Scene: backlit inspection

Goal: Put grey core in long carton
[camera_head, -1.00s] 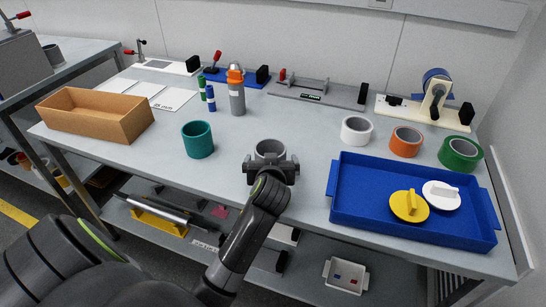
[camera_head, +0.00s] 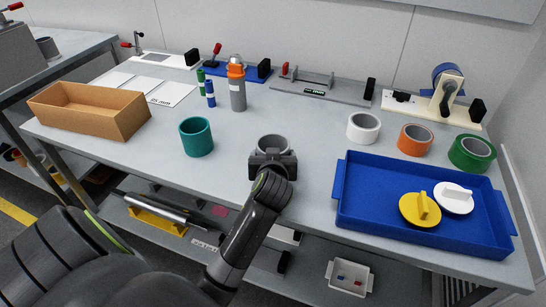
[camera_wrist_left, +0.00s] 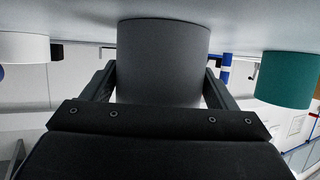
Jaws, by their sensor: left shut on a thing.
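The grey core (camera_head: 273,142) is a short upright ring near the front middle of the bench. My left gripper (camera_head: 272,160) is shut on it from the front, one finger on each side. In the left wrist view the grey core (camera_wrist_left: 163,62) fills the space between the fingers of the gripper (camera_wrist_left: 162,90); I cannot tell whether it touches the bench or is just clear of it. The long carton (camera_head: 80,121) is a brown open-topped box at the left end of the bench, and it looks empty. My right gripper is not in view.
A teal core (camera_head: 196,138) stands between the grey core and the carton. An orange-topped grey bottle (camera_head: 237,92) and small green and blue cylinders stand behind. A blue tray (camera_head: 400,232) with yellow and white lids lies at right, near white, orange and green rolls.

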